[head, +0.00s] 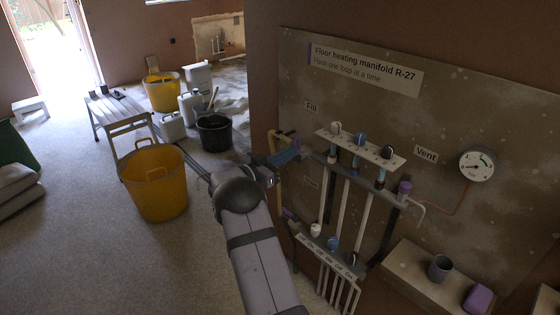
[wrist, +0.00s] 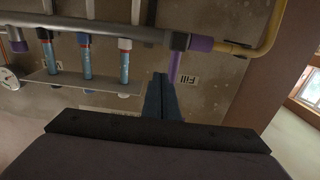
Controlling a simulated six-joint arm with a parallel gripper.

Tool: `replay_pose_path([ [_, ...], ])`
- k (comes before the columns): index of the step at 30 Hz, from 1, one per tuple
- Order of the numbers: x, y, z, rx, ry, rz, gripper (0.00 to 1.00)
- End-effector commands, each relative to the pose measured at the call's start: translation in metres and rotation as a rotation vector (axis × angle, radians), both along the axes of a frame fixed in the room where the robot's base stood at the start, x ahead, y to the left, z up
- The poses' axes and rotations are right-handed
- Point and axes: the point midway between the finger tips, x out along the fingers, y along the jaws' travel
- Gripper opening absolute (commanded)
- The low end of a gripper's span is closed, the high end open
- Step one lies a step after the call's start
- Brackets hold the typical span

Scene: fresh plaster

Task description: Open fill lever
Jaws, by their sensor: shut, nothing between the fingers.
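The fill lever is a purple handle (wrist: 174,66) in the wrist view, at the valve where the brass pipe meets the grey manifold bar. In the head view a bit of purple (head: 295,142) shows there, mostly hidden by my gripper. My gripper (head: 298,153) has its blue fingers closed together and empty, near the manifold's left end. In the wrist view the fingertips (wrist: 160,77) are just beside the purple handle, on its left. I cannot tell whether they touch it. The "Fill" label (wrist: 188,80) is right of the handle.
The manifold's upper rail (head: 375,145) has several capped flow meters. A purple vent valve (head: 404,188) is at its right end, near a round gauge (head: 477,166). The lower rail (head: 330,257) has several knobs. A ledge (head: 415,262) carries a cup and a purple block. Buckets stand left.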

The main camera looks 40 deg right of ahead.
Motion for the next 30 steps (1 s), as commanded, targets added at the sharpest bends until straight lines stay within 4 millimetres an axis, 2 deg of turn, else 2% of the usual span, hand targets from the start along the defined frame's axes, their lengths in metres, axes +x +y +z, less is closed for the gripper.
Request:
replay_pose_path([
  [6, -0.001, -0.026, 0.0, 0.0, -0.001, -0.002, 0.0],
  [12, 0.0, -0.04, 0.0, 0.0, 0.001, -0.001, 0.0],
  [30, 0.001, -0.045, 0.0, 0.001, 0.0, 0.0, 0.0],
])
